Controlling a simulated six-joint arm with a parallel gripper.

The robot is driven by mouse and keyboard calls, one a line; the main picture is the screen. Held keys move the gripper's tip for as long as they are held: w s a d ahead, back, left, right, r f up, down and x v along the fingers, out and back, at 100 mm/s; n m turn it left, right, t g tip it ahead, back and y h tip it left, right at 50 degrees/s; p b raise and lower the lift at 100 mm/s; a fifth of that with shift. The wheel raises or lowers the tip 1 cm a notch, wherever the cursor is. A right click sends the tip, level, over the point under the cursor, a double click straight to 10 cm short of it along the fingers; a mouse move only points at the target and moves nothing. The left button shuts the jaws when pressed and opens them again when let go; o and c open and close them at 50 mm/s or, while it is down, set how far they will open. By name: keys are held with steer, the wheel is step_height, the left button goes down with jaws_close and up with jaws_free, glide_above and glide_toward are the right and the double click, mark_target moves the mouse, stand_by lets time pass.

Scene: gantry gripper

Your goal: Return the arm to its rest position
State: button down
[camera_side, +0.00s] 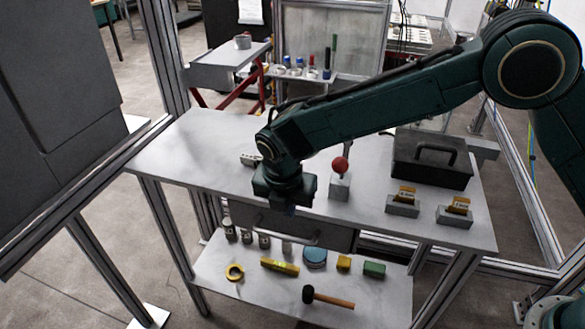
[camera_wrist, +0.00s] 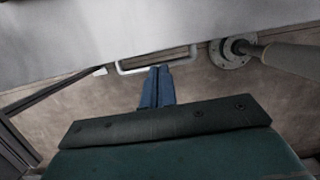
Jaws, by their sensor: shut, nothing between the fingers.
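My gripper (camera_side: 291,208) hangs down at the front edge of the grey table in the side view, in front of the drawer (camera_side: 335,233). Its blue fingers are together and empty in the wrist view (camera_wrist: 159,70). The drawer's pale handle (camera_wrist: 130,70) shows just beyond the fingertips in the wrist view. I cannot tell whether the fingers touch it. My arm reaches in from the right, over the table.
On the table (camera_side: 215,150) stand a red-knobbed lever (camera_side: 340,180), a black toolbox (camera_side: 432,160) and two grey blocks with yellow tags (camera_side: 403,203) (camera_side: 456,212). The table's left part is mostly clear.

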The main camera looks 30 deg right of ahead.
steer(key=shift+s+a+r, duration=0.2)
steer(key=shift+r, duration=0.5)
steer(key=s+d+r+m+y, duration=0.1)
steer(key=s+d+r+m, duration=0.5)
steer(key=d+r, duration=0.3)
steer(key=s+d+r+m+y, duration=0.1)
steer(key=s+d+r+m, duration=0.6)
steer(key=d+r, duration=0.15)
steer(key=s+d+r+m+t, duration=0.1)
steer(key=s+d+m, duration=0.4)
steer(key=s+m, duration=0.2)
steer(key=s+d+r+m+t, duration=0.1)
steer(key=s+d+m+t, duration=0.1)
steer(key=s+d+m, duration=0.3)
steer(key=s+m, duration=0.2)
steer(key=s, duration=0.2)
steer(key=shift+t, duration=0.3)
